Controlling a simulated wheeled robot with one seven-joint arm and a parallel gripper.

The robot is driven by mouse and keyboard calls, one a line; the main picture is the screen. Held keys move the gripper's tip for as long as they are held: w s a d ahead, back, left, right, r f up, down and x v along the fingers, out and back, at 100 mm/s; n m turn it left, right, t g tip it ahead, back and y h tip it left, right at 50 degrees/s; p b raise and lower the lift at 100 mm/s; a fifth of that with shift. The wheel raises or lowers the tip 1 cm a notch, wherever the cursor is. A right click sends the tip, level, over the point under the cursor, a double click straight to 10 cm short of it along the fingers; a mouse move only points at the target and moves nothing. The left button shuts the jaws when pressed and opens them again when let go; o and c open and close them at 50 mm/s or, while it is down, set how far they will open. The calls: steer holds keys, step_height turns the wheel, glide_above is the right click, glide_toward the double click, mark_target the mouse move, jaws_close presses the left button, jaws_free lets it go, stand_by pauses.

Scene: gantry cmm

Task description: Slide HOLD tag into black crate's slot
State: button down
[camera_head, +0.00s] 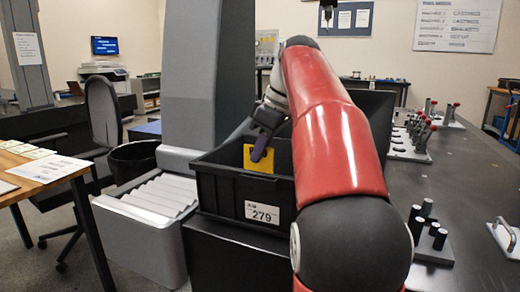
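The black crate (225,187) stands left of centre, with a white label reading 279 on its front wall. A plain yellow card, the HOLD tag (268,165), is upright over the crate's opening just behind the front rim. No lettering can be read on it. My gripper (261,153) reaches down from the upper right, its purplish finger lying across the tag's left part. It looks shut on the tag, with the other finger hidden behind it. I cannot make out the slot, or whether the tag touches the crate.
A grey box with a ribbed white top (160,200) stands left of the crate, beside a grey column (205,80). A dark table (455,190) on the right holds black cylinders (427,225) and red-tipped clamps (420,135). A wooden desk (50,180) and chair stand left.

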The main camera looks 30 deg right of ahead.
mark_target(257, 171)
steer(key=shift+f+b, duration=0.35)
steer(key=shift+f, duration=0.25)
stand_by(0.5)
steer(key=shift+f, duration=0.4)
steer(key=shift+f+b, duration=0.4)
steer(key=shift+b, duration=0.1)
steer(key=shift+f, duration=0.2)
stand_by(0.5)
steer(key=c, duration=1.3)
jaws_free()
steer(key=shift+c, duration=0.2)
steer(key=shift+r, duration=0.1)
